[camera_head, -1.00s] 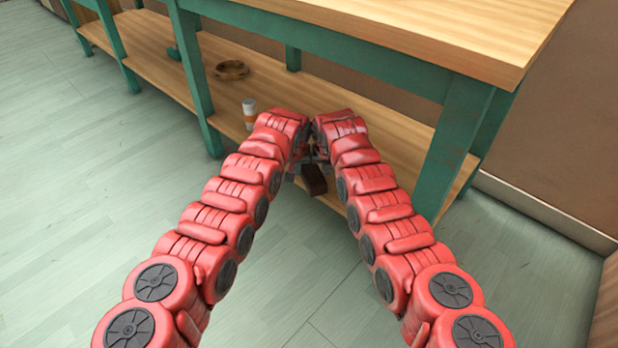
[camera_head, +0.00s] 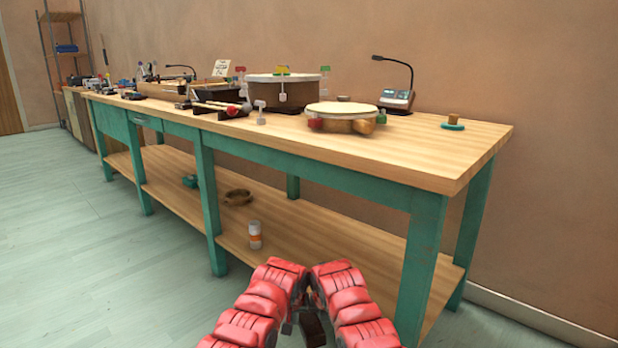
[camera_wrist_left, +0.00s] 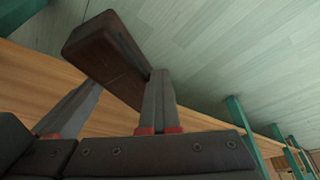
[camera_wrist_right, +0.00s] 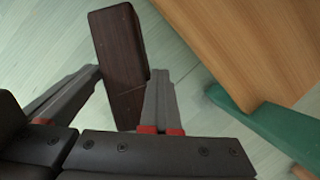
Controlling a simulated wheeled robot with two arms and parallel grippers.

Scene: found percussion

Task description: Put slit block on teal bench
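The slit block (camera_head: 312,328), a dark brown wooden bar, is between my two arms at the bottom of the head view, in front of the bench. My left gripper (camera_wrist_left: 126,84) is shut on it, one finger on each side. My right gripper (camera_wrist_right: 128,82) is also shut on it, the block standing out past the fingertips. The teal bench (camera_head: 420,152) has a wooden top, teal legs and a lower wooden shelf. The block is held lower than the bench top.
A drum (camera_head: 343,116), a larger drum (camera_head: 284,92), a lamp device (camera_head: 396,98) and a teal ring with a wooden knob (camera_head: 452,124) stand on the top. Its front right part is bare. The shelf holds a can (camera_head: 255,236) and a wooden ring (camera_head: 238,197).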

